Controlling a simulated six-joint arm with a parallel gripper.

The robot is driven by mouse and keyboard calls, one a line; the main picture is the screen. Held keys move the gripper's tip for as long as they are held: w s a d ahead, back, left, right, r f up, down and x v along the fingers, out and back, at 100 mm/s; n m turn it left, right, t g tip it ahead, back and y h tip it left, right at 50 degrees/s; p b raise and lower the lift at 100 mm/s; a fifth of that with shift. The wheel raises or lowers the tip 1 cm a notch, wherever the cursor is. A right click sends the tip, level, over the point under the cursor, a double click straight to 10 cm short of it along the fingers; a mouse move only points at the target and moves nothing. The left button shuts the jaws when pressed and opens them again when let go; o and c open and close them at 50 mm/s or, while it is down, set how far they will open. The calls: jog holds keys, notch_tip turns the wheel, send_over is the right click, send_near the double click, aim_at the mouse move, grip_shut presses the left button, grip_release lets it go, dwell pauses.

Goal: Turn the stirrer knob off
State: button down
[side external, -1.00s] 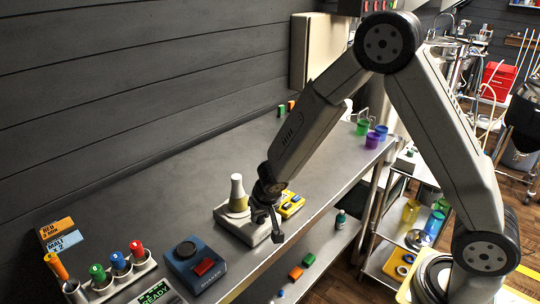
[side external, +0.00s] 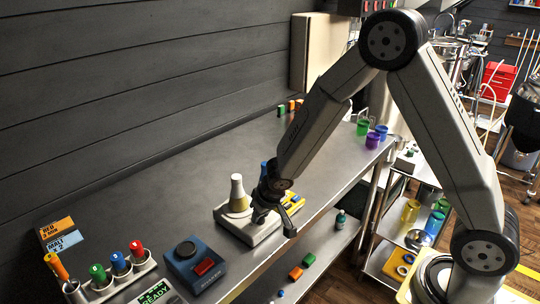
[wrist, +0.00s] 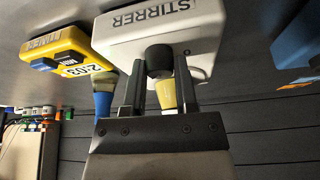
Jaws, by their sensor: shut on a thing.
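The white stirrer (side external: 238,226) sits on the steel bench with a pale conical flask (side external: 237,196) standing on it. In the wrist view the stirrer (wrist: 150,32) shows its printed name and a round black knob (wrist: 159,58) on its front. My gripper (wrist: 159,68) has one finger on each side of the knob and is shut on it. In the side view my gripper (side external: 276,218) is at the stirrer's front right side, and it hides the knob there. The knob's pointer mark cannot be made out.
A yellow timer (wrist: 65,58) lies close beside the stirrer, with a blue object (wrist: 103,102) near it. A blue device with a red switch (side external: 196,264) stands to the left. A rack of colored-cap tubes (side external: 118,272) is further left.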

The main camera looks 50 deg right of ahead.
dwell(0.4)
jog(key=shift+c, duration=1.9)
grip_release()
jog(key=shift+r, duration=0.15)
jog(key=v, duration=0.7)
jog(key=shift+s+r, duration=0.2)
